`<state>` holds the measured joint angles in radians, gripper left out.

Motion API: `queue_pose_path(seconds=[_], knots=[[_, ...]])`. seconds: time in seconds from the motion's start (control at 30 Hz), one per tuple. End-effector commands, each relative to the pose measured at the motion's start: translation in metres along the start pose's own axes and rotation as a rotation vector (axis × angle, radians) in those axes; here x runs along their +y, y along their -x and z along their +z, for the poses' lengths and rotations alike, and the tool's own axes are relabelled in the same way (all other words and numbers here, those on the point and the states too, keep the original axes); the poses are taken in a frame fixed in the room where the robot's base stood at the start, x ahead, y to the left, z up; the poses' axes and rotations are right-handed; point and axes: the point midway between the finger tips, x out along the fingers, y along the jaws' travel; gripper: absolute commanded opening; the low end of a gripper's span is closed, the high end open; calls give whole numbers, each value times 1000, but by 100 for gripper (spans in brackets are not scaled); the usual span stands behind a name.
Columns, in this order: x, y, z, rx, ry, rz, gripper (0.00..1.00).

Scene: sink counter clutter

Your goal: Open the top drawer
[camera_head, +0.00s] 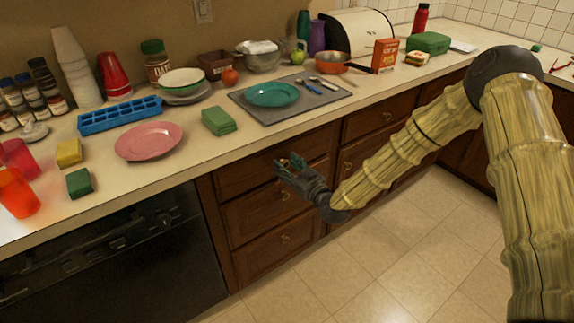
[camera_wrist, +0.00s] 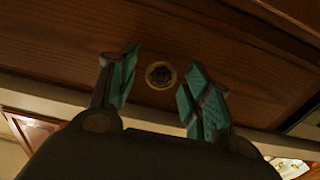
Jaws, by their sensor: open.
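The top drawer (camera_head: 236,176) is a brown wooden front just under the counter, left of my arm, and it looks closed. My gripper (camera_head: 288,161) is in front of its right part. In the wrist view, the drawer front (camera_wrist: 100,30) fills the upper picture. Its round brass-coloured knob (camera_wrist: 160,75) shows between and beyond the fingertips. My gripper (camera_wrist: 160,85) is open there, with one teal finger on each side of the knob. I cannot tell how far the fingertips are from the drawer. The head view hides the knob behind my gripper.
Two more drawers (camera_head: 260,213) sit below, with another drawer column (camera_head: 378,114) to the right. A black dishwasher (camera_head: 110,260) stands left. The counter (camera_head: 190,150) above holds a pink plate (camera_head: 149,140), sponges and dishes. The tiled floor (camera_head: 390,240) in front is clear.

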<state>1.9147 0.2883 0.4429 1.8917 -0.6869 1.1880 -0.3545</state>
Motion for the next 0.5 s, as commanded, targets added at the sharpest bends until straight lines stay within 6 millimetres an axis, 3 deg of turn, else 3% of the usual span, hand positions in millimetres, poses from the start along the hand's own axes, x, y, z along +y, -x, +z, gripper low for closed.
queue_pose_path(seconds=[0.37,0.5], knots=[[0,-4,0,0,-1,0,47],[0,-4,0,0,-1,0,22]])
